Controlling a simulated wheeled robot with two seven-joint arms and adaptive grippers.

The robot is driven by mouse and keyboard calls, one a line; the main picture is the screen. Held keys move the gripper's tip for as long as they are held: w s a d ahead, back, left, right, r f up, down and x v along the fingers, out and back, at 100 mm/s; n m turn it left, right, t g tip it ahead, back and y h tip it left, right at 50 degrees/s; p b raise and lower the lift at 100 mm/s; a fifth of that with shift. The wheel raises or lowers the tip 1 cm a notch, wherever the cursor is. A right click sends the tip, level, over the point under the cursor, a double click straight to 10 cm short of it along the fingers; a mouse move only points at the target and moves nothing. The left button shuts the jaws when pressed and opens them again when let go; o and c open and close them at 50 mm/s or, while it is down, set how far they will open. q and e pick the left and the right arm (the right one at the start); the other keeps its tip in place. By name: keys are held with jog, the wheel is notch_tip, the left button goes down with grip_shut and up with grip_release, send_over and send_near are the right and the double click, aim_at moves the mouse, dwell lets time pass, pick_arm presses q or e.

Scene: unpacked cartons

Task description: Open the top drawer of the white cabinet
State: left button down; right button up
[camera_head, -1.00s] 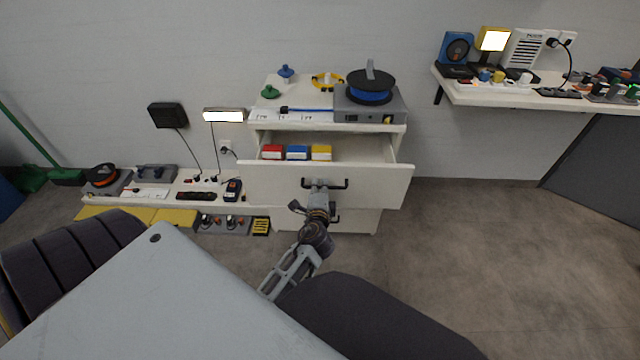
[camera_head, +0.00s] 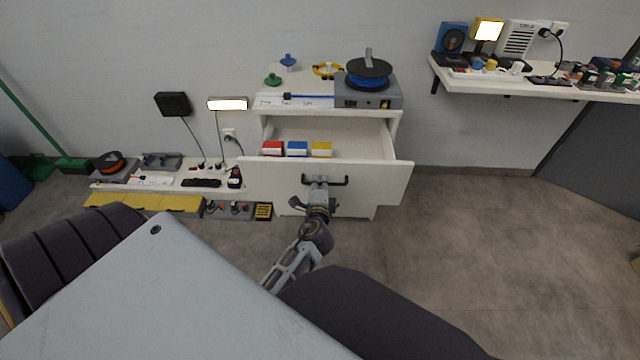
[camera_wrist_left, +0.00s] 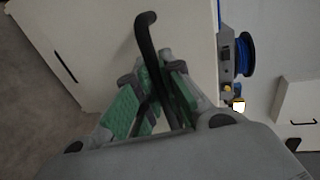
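The white cabinet (camera_head: 391,124) stands against the wall, and its top drawer (camera_head: 384,182) is pulled well out. Red, blue and yellow boxes (camera_head: 297,149) lie inside the drawer. The black bar handle (camera_head: 338,182) is on the drawer front. My left gripper (camera_head: 319,187) is at the handle's middle. In the left wrist view, the green-padded fingers of my left gripper (camera_wrist_left: 158,92) close around the black handle (camera_wrist_left: 146,38). The lower drawer is mostly hidden behind the top one. My right gripper is not in view.
A grey device with a blue spool (camera_head: 368,80) sits on the cabinet top. A low shelf (camera_head: 150,185) with tools stands to the left. A wall shelf (camera_head: 530,88) holds several devices at right.

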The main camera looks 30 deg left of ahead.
pick_arm(q)
jog(key=c, duration=1.6)
grip_release()
jog(key=shift+o, duration=0.3)
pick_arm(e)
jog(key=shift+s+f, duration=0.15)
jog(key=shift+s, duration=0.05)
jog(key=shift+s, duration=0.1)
